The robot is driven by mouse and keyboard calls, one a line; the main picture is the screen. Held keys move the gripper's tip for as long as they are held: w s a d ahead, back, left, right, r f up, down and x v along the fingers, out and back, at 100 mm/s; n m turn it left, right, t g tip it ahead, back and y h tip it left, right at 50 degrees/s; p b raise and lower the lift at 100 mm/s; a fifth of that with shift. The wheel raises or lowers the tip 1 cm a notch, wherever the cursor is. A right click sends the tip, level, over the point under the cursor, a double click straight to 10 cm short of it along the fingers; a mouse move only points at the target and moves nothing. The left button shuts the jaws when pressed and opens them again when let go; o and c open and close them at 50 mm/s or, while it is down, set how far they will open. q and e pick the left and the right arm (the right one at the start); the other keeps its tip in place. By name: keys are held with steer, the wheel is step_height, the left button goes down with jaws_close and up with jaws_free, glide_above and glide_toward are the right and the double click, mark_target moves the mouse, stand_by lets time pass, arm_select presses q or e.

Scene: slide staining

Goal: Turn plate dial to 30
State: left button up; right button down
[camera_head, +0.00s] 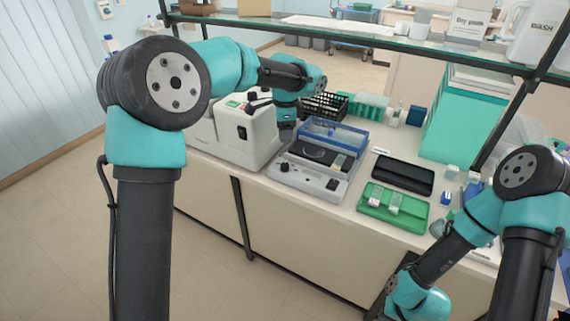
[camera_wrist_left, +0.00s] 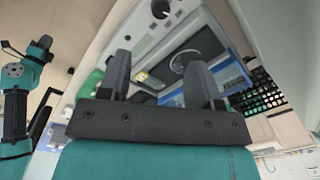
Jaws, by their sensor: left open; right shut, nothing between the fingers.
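The plate (camera_head: 310,177) is a low grey unit on the bench with a dark top and a raised blue-edged clear lid. Its black dial (camera_head: 284,167) is on the front left of the panel. The dial also shows at the top of the left wrist view (camera_wrist_left: 160,8). Its setting is too small to read. My left gripper (camera_head: 287,136) hangs above the plate's left end, apart from the dial. In the left wrist view its fingers (camera_wrist_left: 158,78) are spread and empty. My right gripper (camera_head: 384,296) is low at the bench's front right, far from the plate, shut and empty.
A white instrument (camera_head: 240,130) stands close left of the plate. A black basket (camera_head: 324,105) is behind. A black tray (camera_head: 403,174) and a green tray (camera_head: 392,207) with slides lie to the right. A glass shelf (camera_head: 350,33) spans above the bench.

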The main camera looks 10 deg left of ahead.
mark_target(285, 164)
arm_select(q)
steer(key=f, duration=1.4)
steer(key=shift+w+a, duration=0.1)
steer(key=shift+w, duration=0.25)
steer(key=shift+c, duration=0.2)
steer(key=c, duration=0.9)
